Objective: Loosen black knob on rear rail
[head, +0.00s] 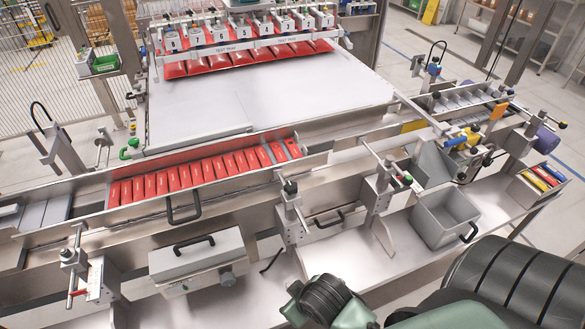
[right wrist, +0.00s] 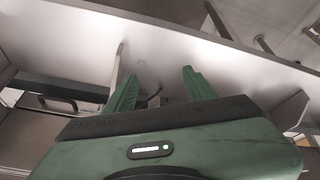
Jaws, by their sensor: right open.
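Several black knobs sit on the clamp posts and rails of the machine. One black knob (head: 291,187) tops a post on the near rail in the head view, and another black knob (head: 389,162) tops the post to its right. I cannot tell which knob belongs to the rear rail. My right gripper (right wrist: 160,88) is open in the right wrist view, its two green fingers apart with nothing between them. A pale metal surface lies beyond the fingers, and no knob is clear there. My left gripper is not in view.
A row of red packs (head: 200,170) fills the conveyor channel. A grey control box (head: 196,258) and a grey bin (head: 444,218) stand on the near side. A tray of coloured markers (head: 540,180) is at the right. Upright posts and rails crowd the near edge.

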